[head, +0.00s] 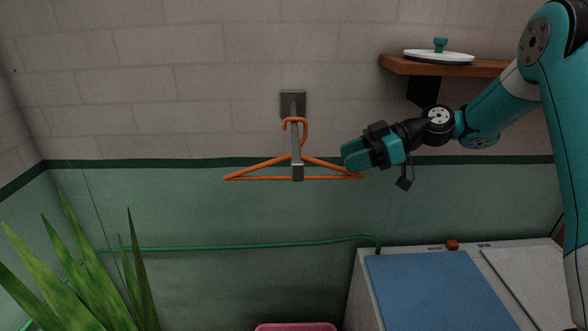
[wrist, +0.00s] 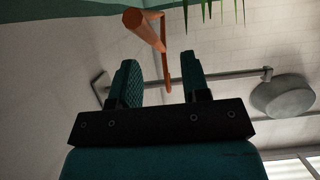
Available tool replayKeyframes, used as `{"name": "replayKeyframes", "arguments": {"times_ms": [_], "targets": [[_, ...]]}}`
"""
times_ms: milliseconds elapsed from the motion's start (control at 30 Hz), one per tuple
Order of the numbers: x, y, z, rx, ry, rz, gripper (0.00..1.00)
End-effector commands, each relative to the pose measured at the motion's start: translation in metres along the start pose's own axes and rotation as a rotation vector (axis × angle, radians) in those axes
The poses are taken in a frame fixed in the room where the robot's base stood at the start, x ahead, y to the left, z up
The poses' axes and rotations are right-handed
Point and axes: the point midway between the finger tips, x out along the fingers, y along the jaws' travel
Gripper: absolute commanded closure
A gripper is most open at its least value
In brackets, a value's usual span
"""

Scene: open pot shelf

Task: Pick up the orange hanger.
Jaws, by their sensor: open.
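The orange hanger (head: 262,163) hangs by its hook from a grey wall bracket (head: 291,103), its bottom bar nearly level. My gripper (head: 348,156) is at the hanger's right end, with the fingers just above and close to that corner. In the wrist view my gripper (wrist: 158,60) is open, with a gap between its two fingers. The hanger's orange end (wrist: 143,27) shows large beyond the fingertips, and a thinner orange part runs down into view between the fingers. I cannot tell whether the fingers touch it.
A wooden shelf (head: 447,68) with a white lid (head: 438,56) is above my arm. A white cabinet with a blue panel (head: 437,290) stands lower right. A green plant (head: 75,265) is lower left, and a green hose (head: 230,247) runs along the wall. A pink object (head: 295,327) shows at the bottom edge.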

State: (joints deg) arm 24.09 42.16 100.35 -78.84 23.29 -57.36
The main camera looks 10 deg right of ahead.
Motion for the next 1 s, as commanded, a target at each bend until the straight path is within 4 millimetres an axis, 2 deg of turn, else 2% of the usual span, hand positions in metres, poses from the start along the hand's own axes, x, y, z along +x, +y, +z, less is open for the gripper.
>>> {"name": "replayKeyframes", "arguments": {"times_ms": [133,400,667,700,867,900,1000], "targets": [[0.011,0.001,-0.003,0.002,0.000,-0.004,0.57],[0.049,0.003,-0.001,0.001,0.000,-0.003,0.57],[0.055,0.004,0.002,-0.001,-0.001,0.000,0.57],[0.055,0.004,0.002,0.000,-0.001,0.000,0.60],[0.055,0.004,0.002,-0.001,-0.001,0.000,0.96],[0.055,0.004,0.002,-0.001,-0.001,0.000,1.00],[0.055,0.004,0.002,-0.001,-0.001,0.000,1.00]]}}
